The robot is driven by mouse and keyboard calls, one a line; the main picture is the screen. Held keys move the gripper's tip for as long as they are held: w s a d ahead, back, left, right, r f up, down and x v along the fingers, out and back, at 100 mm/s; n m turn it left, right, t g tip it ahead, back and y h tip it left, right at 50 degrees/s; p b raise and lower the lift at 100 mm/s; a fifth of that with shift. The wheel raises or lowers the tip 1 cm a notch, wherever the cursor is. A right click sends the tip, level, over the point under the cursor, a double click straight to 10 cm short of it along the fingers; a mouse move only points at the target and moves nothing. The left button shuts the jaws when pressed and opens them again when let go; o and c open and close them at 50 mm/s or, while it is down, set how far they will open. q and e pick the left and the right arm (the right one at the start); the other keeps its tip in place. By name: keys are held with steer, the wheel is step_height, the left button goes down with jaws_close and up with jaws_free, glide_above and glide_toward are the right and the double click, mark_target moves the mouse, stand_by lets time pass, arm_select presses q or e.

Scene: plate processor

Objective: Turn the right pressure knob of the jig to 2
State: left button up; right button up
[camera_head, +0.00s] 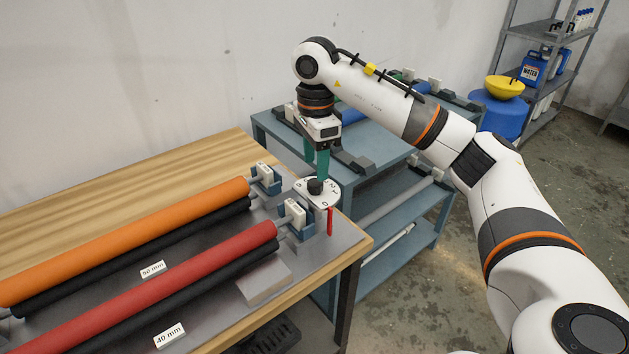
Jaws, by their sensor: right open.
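The right pressure knob (316,186) is a small black knob on a white dial plate (327,198) with black markings, at the right end of the jig (262,287). A "0" shows on the near part of the dial; the knob's exact setting is too small to tell. My right gripper (319,170) has green fingers. It points down just above the knob and is open; I cannot tell whether the fingers touch it. A red piece (330,221) hangs below the dial. My left gripper is not in view.
An orange roller (130,238) and a red roller (150,298) lie on the jig, with black rollers beside them, on the wooden table (120,180). A blue-grey cart (385,160) stands close behind the dial. A blue barrel (500,115) and shelf stand farther right.

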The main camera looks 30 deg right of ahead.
mark_target(316, 182)
step_height(316, 182, down, 5)
steer(key=shift+r, duration=0.15)
steer(key=shift+f, duration=0.2)
steer(key=shift+c, duration=1.1)
steer(key=c, duration=0.8)
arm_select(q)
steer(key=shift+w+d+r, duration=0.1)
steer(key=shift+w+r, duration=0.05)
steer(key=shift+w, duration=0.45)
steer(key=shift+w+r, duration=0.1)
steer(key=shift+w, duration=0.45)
arm_select(e)
steer(key=shift+o, duration=0.2)
